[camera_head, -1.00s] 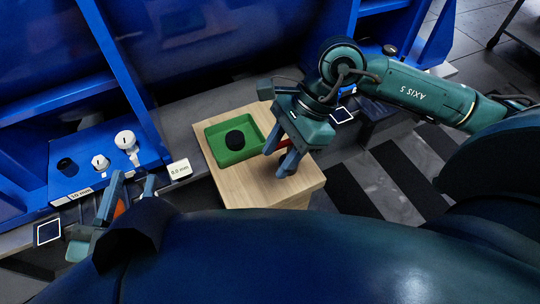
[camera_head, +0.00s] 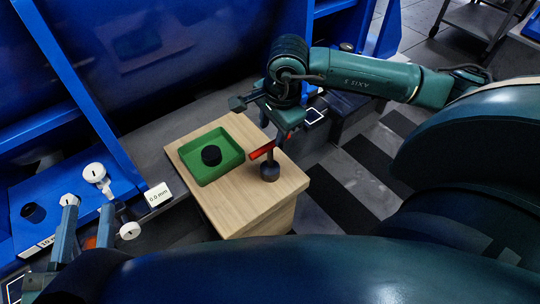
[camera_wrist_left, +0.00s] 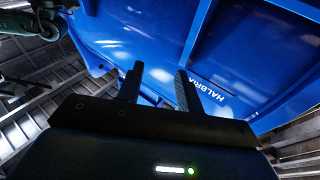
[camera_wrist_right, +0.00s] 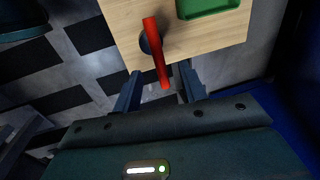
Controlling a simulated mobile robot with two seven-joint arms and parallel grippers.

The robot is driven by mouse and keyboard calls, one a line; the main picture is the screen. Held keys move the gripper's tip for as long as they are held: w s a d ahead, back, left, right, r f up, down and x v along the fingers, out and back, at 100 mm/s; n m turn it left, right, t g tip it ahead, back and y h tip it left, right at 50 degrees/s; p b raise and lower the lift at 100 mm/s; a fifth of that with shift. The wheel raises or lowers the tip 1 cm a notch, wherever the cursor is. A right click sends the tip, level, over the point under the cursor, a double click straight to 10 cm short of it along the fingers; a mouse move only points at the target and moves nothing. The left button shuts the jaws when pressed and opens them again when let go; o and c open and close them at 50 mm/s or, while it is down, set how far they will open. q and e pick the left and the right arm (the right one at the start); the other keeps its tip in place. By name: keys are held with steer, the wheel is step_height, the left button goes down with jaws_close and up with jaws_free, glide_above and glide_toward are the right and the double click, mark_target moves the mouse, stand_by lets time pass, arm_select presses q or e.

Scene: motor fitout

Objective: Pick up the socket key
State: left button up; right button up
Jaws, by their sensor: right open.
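The socket key, with a red crossbar (camera_head: 262,150) and a dark round foot (camera_head: 270,173), stands upright on the wooden stand beside the green tray. In the right wrist view its red bar (camera_wrist_right: 157,50) runs toward my right gripper (camera_wrist_right: 160,72) and lies between the spread fingers, with a gap visible. In the head view my right gripper (camera_head: 275,132) is just above the key. Whether it touches the bar cannot be told. My left gripper (camera_head: 88,208) is at lower left, fingers apart. The left wrist view shows its fingers (camera_wrist_left: 157,85) empty.
The green tray (camera_head: 236,142) on the wooden stand (camera_head: 245,205) holds a black round piece (camera_head: 211,155). White knobbed parts (camera_head: 95,173) and a black ring (camera_head: 31,212) lie on the blue ledge at left. A "0.0 mm" display (camera_head: 158,195) sits left of the stand.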

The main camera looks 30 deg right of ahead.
mark_target(271, 144)
step_height(271, 144, down, 3)
steer(key=shift+w+d+r+b, duration=0.1)
steer(key=shift+r+b, duration=0.1)
steer(key=shift+b, duration=0.5)
steer(key=shift+w+f+b, duration=0.2)
steer(key=shift+f+b, duration=0.3)
steer(key=shift+f, duration=0.6)
arm_select(q)
steer(key=r+m+h, duration=0.1)
steer(key=w+r+m+t+h, duration=0.1)
steer(key=r, duration=0.1)
steer(key=shift+a, duration=0.15)
arm_select(e)
steer(key=shift+w+f, duration=0.1)
steer(key=shift+f, duration=0.1)
arm_select(q)
steer(key=shift+f+b, duration=0.3)
steer(key=shift+f, duration=0.05)
arm_select(e)
steer(key=shift+f, duration=0.25)
jaws_close()
